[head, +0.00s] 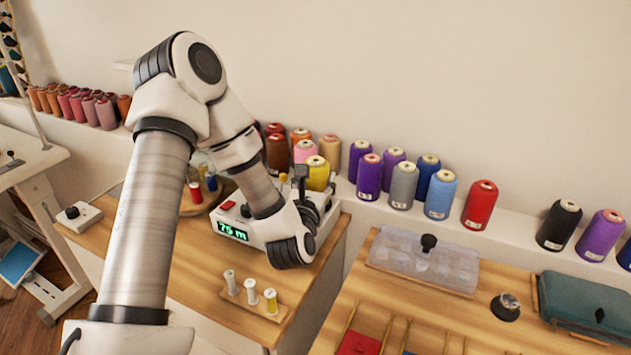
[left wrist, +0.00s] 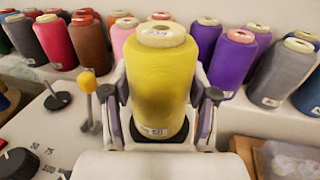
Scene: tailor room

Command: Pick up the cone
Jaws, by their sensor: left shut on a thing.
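The yellow thread cone (head: 318,174) stands upright by the wall ledge, beyond a white winding machine with a green display. It fills the middle of the left wrist view (left wrist: 158,85), with a pale top and a small label low on its front. My left gripper (head: 312,196) is shut on the cone, one finger on each side of it; the fingers also show in the left wrist view (left wrist: 160,100). The cone's lower end is partly hidden, and I cannot tell whether it touches a surface. My right gripper is not in view.
Several other cones crowd the ledge, including a pink one (head: 304,151) and a purple one (head: 369,177) beside the yellow cone. The winding machine (head: 232,232) sits below. A small spool stand (head: 249,300) and a clear box (head: 424,262) are on the tables.

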